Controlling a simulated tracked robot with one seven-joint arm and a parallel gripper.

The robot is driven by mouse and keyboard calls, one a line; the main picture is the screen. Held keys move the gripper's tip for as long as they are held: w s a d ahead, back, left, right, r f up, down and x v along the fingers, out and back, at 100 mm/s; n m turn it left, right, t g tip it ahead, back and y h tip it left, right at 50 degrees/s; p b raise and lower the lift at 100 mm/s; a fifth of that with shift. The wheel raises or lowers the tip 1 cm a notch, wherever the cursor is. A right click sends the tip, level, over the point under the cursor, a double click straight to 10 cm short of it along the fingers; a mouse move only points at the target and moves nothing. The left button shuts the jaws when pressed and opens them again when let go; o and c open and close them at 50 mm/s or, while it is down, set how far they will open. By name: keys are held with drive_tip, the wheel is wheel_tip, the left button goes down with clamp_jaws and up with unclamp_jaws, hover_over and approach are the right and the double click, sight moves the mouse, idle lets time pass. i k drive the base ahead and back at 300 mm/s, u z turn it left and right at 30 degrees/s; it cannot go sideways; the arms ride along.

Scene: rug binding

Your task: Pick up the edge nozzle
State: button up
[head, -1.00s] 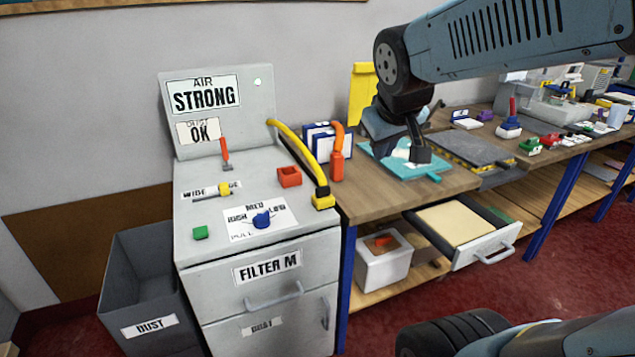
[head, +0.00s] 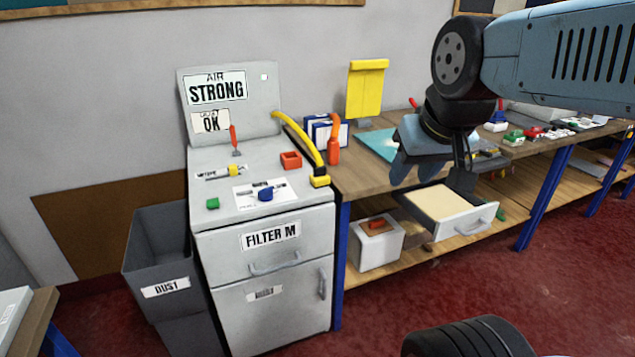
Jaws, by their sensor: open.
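I cannot tell for sure which thing is the edge nozzle. An orange, bottle-like piece with a curved top (head: 333,140) stands upright on the bench's left end. A small red-orange piece (head: 377,225) lies in a white bin on the lower shelf. My gripper (head: 432,183) is open, pointing down in front of the bench by the open drawer. It is right of all these pieces, touching none. Nothing shows between its fingers.
An open drawer (head: 470,223) juts from the bench (head: 355,180).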

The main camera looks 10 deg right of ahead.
sight(319, 179)
drive_tip(key=z, duration=0.7)
drive_tip(key=i, duration=0.8)
drive_tip(key=u, duration=0.05)
